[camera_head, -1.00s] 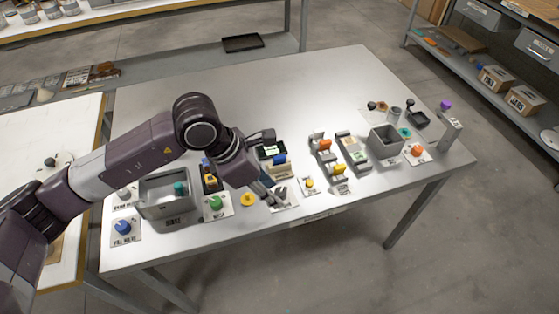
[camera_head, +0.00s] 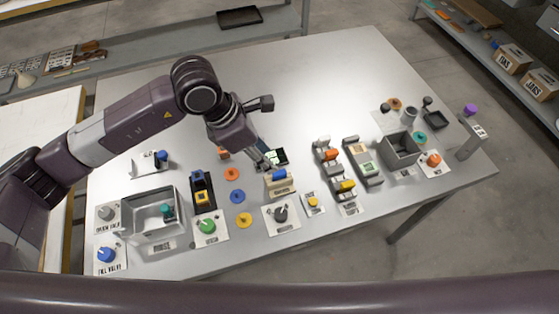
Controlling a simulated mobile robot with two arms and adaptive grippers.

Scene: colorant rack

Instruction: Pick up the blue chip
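The blue chip (camera_head: 238,196) lies flat on the metal table (camera_head: 325,90), between an orange chip (camera_head: 234,174) and a yellow chip (camera_head: 244,219). My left gripper (camera_head: 268,132) is above the table, up and to the right of the blue chip in the picture. Its fingers are spread wide and I see nothing between them. The lower finger partly covers a small dark device with a lit screen. My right gripper is out of view; a purple link of mine crosses the bottom edge.
A grey bin (camera_head: 152,229), a black rack with blue and yellow blocks (camera_head: 203,191) and a green knob (camera_head: 208,226) stand left of the chips. A beige block with a blue top (camera_head: 281,184) and a black knob (camera_head: 281,214) stand right. The table's far middle is clear.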

